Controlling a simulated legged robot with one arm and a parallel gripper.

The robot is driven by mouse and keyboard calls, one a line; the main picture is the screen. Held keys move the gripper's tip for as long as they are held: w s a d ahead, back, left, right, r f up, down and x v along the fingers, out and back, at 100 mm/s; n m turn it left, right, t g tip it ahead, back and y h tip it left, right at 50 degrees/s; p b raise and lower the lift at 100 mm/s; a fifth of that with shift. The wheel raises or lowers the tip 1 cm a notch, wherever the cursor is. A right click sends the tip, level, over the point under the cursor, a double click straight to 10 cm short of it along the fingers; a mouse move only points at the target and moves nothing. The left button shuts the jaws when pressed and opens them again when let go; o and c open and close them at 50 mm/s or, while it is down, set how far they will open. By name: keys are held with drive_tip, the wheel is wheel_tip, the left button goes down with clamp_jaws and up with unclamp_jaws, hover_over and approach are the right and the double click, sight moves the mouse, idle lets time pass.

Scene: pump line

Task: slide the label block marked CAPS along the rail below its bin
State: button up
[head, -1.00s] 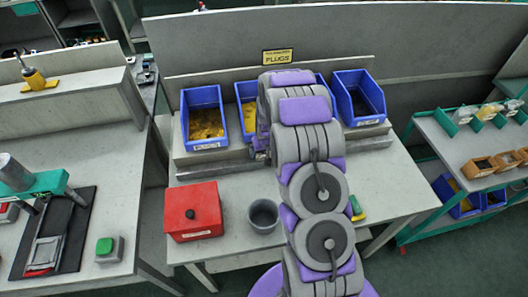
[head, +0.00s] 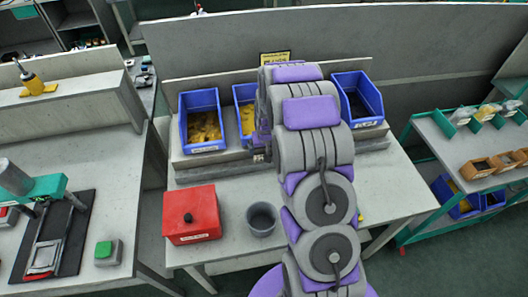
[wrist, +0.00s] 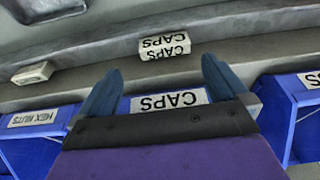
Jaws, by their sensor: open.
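The label block marked CAPS (wrist: 165,46) sits on the rail (wrist: 85,68) in the wrist view, its lettering upside down. My gripper (wrist: 163,66) is open and empty, with its two blue fingers spread to either side of the block's position and their tips just short of it. A blue bin with a CAPS label (wrist: 168,99) lies between the fingers, in line with the block. In the head view my arm hides the gripper, the block and the middle bins.
A bin labelled HEX NUTS (wrist: 33,118) and a pale block (wrist: 33,73) on the rail are at the left of the wrist view. In the head view, a red box (head: 192,214) and a grey cup (head: 262,218) stand on the bench (head: 395,195).

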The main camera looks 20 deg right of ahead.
drive_tip(key=p+v, duration=0.1)
drive_tip(key=v, duration=1.1)
drive_tip(key=shift+a+r, duration=0.15)
drive_tip(key=shift+a, duration=0.05)
drive_tip(key=s+a+r+n+g, duration=0.1)
drive_tip(key=s+a+r, duration=0.4)
drive_tip(key=s, duration=0.3)
drive_tip(key=s+a+r+g, duration=0.1)
drive_tip(key=s+a+r, duration=0.4)
drive_tip(key=s, duration=0.4)
drive_tip(key=s+a+r+g, duration=0.1)
drive_tip(key=s+a+r, duration=0.1)
drive_tip(key=s, duration=0.8)
drive_tip(key=s+a+r+n+g, duration=0.1)
drive_tip(key=s+a+r+g, duration=0.1)
drive_tip(key=s, duration=0.8)
drive_tip(key=shift+s+n+y+b, duration=0.3)
drive_tip(key=shift+s+y, duration=0.1)
drive_tip(key=shift+c, duration=0.5)
